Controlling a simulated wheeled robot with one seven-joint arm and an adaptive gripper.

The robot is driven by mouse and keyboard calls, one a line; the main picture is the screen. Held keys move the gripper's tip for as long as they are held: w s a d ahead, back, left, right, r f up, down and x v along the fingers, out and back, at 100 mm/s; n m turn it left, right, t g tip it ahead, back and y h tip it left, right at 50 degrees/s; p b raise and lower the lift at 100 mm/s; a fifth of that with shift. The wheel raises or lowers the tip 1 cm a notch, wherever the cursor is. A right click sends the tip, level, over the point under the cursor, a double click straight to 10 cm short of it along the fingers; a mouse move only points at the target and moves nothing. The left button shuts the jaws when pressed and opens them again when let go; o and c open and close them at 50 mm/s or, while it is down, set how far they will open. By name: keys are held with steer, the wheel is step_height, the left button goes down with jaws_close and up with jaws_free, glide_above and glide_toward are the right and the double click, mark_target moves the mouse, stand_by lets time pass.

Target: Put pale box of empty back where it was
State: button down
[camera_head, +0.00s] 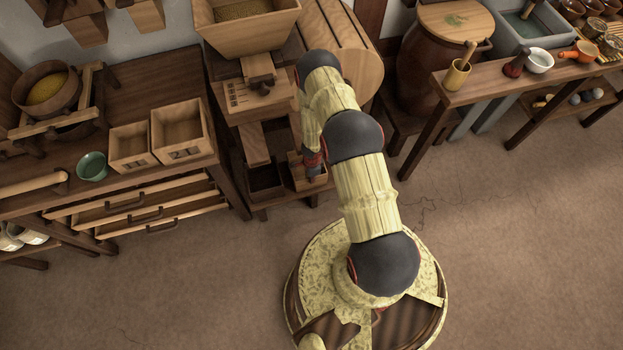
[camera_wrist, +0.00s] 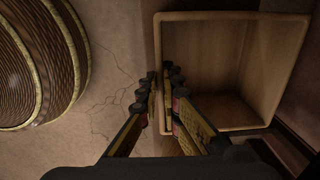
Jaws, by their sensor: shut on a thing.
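A pale wooden box (camera_wrist: 232,62), open at the top and empty inside, fills the right of the wrist view. My gripper (camera_wrist: 160,104) is shut on its near left wall, one finger inside and one outside. In the head view my gripper (camera_head: 314,168) points down at the low part of the wooden mill stand. The box (camera_head: 297,172) shows only partly there, beside my gripper. I cannot tell whether it rests on the stand or hangs just above it. Two other pale boxes, a smaller one (camera_head: 131,158) and a larger one (camera_head: 183,154), stand on the left table.
The wooden mill with its hopper (camera_head: 246,32) rises behind the box. A dark open compartment (camera_head: 265,180) lies left of it. A green bowl (camera_head: 92,166) and part-open drawers (camera_head: 140,212) are at left. A large jar (camera_head: 437,70) and bench (camera_head: 510,82) stand right. The floor is clear.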

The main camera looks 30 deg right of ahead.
steer(key=c, duration=2.5)
jaws_free()
steer(key=shift+f, duration=0.1)
steer(key=o, duration=0.4)
steer(key=shift+o, duration=0.5)
step_height(320, 180, up, 12)
steer(key=p, duration=0.5)
steer(key=shift+s, duration=0.15)
